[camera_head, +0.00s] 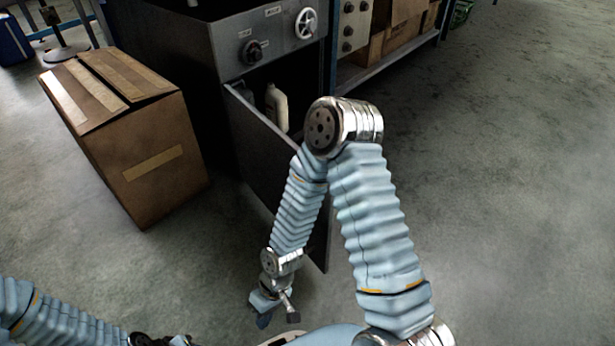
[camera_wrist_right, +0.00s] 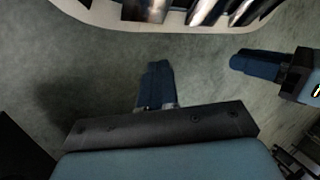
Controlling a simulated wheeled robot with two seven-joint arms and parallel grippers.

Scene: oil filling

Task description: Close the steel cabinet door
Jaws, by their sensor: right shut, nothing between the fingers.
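The dark grey steel cabinet (camera_head: 232,48) stands at top centre in the head view. Its door (camera_head: 262,150) is open, swung out toward me from the left side of the opening. The right forearm hides part of the door's free end. My right gripper (camera_head: 275,318) hangs low in front of the door's outer face, left of its free edge, seemingly apart from it. In the wrist view its fingers (camera_wrist_right: 155,86) are together and empty. My left gripper (camera_wrist_right: 256,63) shows at the right there, fingers seemingly together; in the head view it is mostly cut off.
A white bottle (camera_head: 277,107) stands inside the cabinet. A taped cardboard box (camera_head: 165,130) stands on the floor left of the door. A shelf with boxes (camera_head: 400,25) is at the back right. The floor (camera_head: 500,180) at right is clear.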

